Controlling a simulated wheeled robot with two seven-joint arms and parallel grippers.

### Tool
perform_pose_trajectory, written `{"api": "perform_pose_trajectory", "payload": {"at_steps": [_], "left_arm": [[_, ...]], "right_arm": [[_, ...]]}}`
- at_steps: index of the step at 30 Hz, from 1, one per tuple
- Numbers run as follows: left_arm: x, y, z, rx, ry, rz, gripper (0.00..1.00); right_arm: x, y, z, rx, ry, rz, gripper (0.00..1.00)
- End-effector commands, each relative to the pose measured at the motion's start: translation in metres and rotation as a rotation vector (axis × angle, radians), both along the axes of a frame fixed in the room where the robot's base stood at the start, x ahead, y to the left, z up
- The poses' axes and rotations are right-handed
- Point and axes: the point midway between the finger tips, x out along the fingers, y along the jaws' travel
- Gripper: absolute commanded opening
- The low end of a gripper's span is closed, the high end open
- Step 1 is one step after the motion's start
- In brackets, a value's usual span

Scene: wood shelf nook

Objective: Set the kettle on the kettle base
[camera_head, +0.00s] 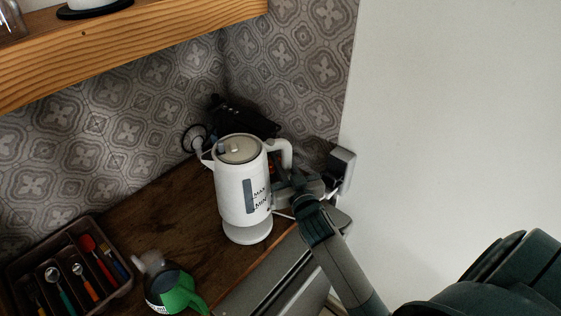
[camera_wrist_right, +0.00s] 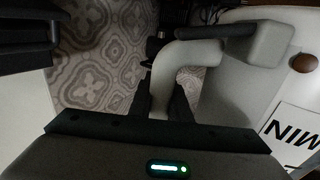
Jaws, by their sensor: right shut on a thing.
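The white kettle (camera_head: 238,190), with MAX and MIN marks and a grey lid, is upright over the round white kettle base (camera_head: 247,235) on the wooden counter. I cannot tell whether a small gap is left between them. My right gripper (camera_head: 290,188) is shut on the kettle's handle (camera_head: 283,150), at the kettle's right side. In the right wrist view the curved pale handle (camera_wrist_right: 185,62) runs down between the dark fingers (camera_wrist_right: 163,102), and the kettle body (camera_wrist_right: 235,95) is to the right. My left gripper is not in view.
A cutlery tray (camera_head: 118,292) with several utensils is at the lower left. A green and dark container (camera_head: 180,292) stands on the counter in front of the kettle. Dark objects and a cable (camera_head: 240,118) lie behind it. A wooden shelf (camera_head: 130,45) overhangs; a white wall (camera_head: 450,120) is at right.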

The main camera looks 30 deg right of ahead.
Motion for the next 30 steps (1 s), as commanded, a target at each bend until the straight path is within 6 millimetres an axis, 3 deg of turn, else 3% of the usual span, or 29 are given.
{"api": "perform_pose_trajectory", "payload": {"at_steps": [11, 30], "left_arm": [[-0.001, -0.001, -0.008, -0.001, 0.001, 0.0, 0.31], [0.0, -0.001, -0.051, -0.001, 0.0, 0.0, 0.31]], "right_arm": [[0.0, 0.001, -0.006, 0.001, -0.005, 0.002, 0.0], [0.0, 0.001, -0.052, 0.001, -0.005, 0.002, 0.0]]}}
